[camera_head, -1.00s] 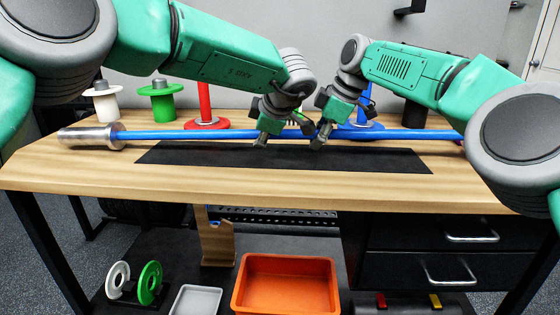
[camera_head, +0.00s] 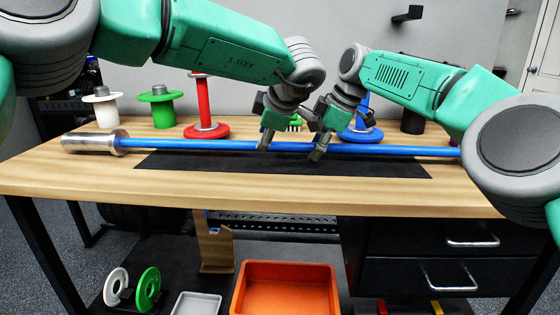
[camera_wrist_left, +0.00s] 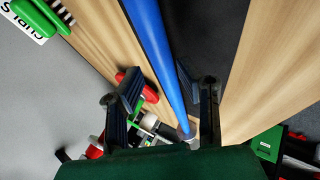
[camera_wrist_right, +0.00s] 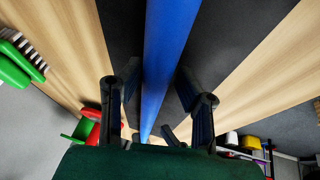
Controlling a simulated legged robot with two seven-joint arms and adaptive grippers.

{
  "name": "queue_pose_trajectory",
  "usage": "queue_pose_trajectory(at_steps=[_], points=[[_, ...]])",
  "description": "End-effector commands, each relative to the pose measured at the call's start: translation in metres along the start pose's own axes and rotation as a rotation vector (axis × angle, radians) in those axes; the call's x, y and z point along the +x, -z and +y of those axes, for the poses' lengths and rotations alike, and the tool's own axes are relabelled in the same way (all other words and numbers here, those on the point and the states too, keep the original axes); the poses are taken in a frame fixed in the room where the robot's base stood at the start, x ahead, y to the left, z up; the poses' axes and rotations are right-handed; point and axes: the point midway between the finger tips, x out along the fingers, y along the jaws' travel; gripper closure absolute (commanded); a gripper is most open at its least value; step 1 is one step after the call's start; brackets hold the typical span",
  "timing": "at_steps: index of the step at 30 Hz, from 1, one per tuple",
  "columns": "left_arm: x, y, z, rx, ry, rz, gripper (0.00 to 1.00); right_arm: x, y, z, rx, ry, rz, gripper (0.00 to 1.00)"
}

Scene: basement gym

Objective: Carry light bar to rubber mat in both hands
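The light bar (camera_head: 210,145) is a long blue rod with a thick silver sleeve (camera_head: 92,140) at its left end. It runs across the table; its right end is hidden behind my right arm. It is along the back part of the black rubber mat (camera_head: 280,167); any gap below it is hard to tell.
Behind the bar stand a white spool (camera_head: 103,108), a green spool (camera_head: 160,105), a red stand (camera_head: 205,110) and a blue stand (camera_head: 362,128). Below are an orange tray (camera_head: 286,267), a grey tray (camera_head: 196,306) and drawers (camera_head: 445,275). The tabletop in front of the mat is clear.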

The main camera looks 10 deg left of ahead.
Motion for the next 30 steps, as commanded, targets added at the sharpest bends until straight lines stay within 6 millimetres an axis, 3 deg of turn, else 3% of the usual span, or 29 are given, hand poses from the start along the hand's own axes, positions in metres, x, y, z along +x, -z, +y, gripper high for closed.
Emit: queue_pose_trajectory(at_steps=[3, 9, 15, 22, 23, 25, 26, 30], points=[[-0.027, 0.001, 0.0, 0.0, 0.0, -0.002, 0.69, 0.0, 0.0, 0.0, 0.0, 0.0, 0.0, 0.71], [-0.06, 0.001, 0.0, 0.0, 0.002, -0.002, 0.69, 0.001, 0.0, 0.0, 0.0, 0.001, 0.0, 0.71], [-0.073, 0.001, 0.0, 0.001, 0.004, -0.002, 0.69, 0.001, 0.0, 0.0, 0.0, 0.001, 0.0, 0.71], [-0.074, 0.001, 0.0, 0.001, 0.004, -0.001, 0.69, 0.001, 0.0, 0.0, 0.0, 0.0, 0.0, 0.71], [-0.074, 0.001, 0.0, 0.001, 0.004, -0.001, 0.69, 0.001, 0.0, 0.0, 0.0, 0.0, 0.0, 0.67], [-0.074, 0.001, 0.0, 0.001, 0.004, -0.001, 0.69, 0.001, 0.0, 0.0, 0.0, 0.0, 0.0, 0.43], [-0.074, 0.001, 0.0, 0.001, 0.004, -0.001, 0.69, 0.001, 0.0, 0.0, 0.0, 0.0, 0.0, 0.36], [-0.074, 0.001, 0.0, 0.001, 0.004, -0.001, 0.69, 0.001, 0.0, 0.0, 0.0, 0.0, 0.0, 0.36]])
